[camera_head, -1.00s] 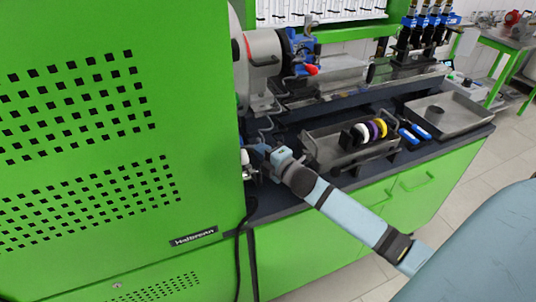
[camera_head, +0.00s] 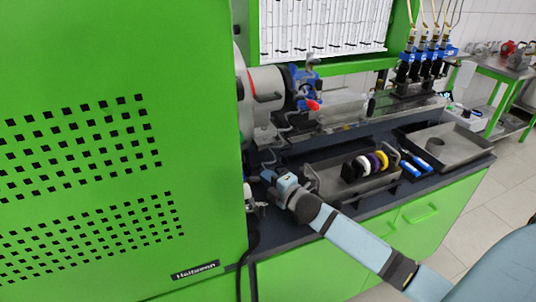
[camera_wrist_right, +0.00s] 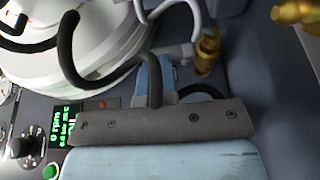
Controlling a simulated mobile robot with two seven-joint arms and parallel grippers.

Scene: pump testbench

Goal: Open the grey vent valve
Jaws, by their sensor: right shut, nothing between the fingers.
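My right gripper (camera_head: 268,178) is shut and empty, low over the bench beside the green cabinet. In the wrist view its light-blue fingers (camera_wrist_right: 163,70) are close to a grey lever-like part (camera_wrist_right: 178,53), which joins a brass fitting (camera_wrist_right: 207,50). This part may be the grey vent valve, but I cannot tell for sure. I cannot tell whether the fingers touch it. In the head view, small metal fittings (camera_head: 258,208) show just below the gripper, and the valve itself is not clear there. My left gripper is not in view.
The green cabinet (camera_head: 120,60) stands close on the left. A black hose (camera_wrist_right: 66,50) loops near the fingers, beside a white rounded housing (camera_wrist_right: 110,35). A tray with coloured rings (camera_head: 350,183) and a flat metal tray (camera_head: 460,150) are to the right.

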